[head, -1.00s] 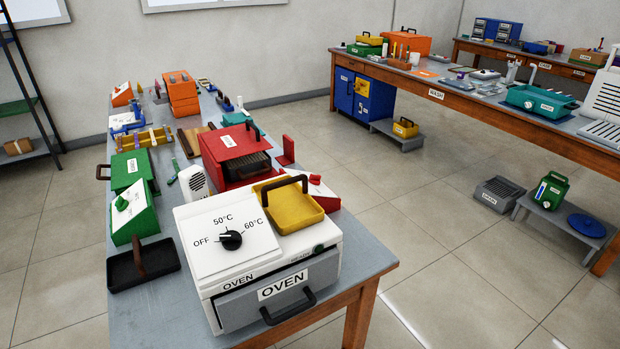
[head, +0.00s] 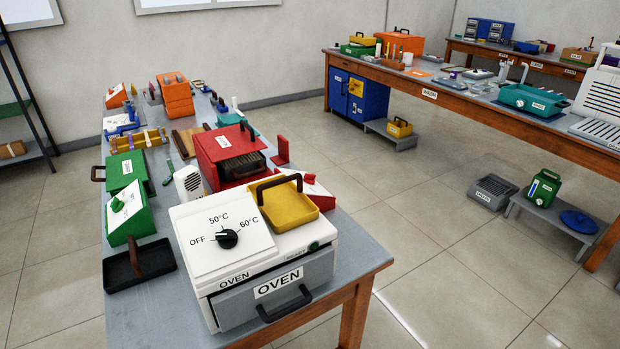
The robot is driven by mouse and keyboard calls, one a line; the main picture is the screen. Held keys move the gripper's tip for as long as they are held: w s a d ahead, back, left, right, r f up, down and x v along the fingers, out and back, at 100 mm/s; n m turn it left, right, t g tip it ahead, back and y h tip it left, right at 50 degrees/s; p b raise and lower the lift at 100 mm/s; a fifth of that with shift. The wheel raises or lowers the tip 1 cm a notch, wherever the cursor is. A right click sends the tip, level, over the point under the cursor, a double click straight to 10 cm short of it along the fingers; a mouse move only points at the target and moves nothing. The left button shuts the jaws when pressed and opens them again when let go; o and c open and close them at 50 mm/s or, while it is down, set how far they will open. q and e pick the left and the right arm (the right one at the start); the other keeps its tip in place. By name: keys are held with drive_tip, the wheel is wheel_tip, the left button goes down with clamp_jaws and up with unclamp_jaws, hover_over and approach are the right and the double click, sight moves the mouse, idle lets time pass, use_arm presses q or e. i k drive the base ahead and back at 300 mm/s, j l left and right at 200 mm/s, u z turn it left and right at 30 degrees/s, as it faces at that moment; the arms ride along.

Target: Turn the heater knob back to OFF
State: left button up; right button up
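The heater knob (head: 227,238) is a small black dial on the sloped white top panel of the oven (head: 190,265), at the near end of the left bench in the head view. The panel is marked OFF at the left, 50°C at the top and 60°C at the right. A small pale mark shows on the left part of the knob. Its exact setting is too small to tell. Nothing touches the knob. Neither of my grippers is in view.
A yellow tray (head: 290,209) with a dark handle sits on the oven top, right of the panel. A grey drawer (head: 273,305) closes the oven front. A black tray (head: 120,271) lies left of the oven. A red box (head: 219,144) stands behind. Open floor lies right of the bench.

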sight(309, 177)
drive_tip(key=i+l, duration=0.2)
drive_tip(key=l, duration=0.15)
drive_tip(key=i+l, duration=0.2)
drive_tip(key=l, duration=0.15)
drive_tip(key=i+l, duration=0.2)
drive_tip(key=l, duration=0.15)
drive_tip(key=i+l, duration=0.2)
drive_tip(key=l, duration=0.15)
drive_tip(key=i+l, duration=0.2)
drive_tip(key=l, duration=0.15)
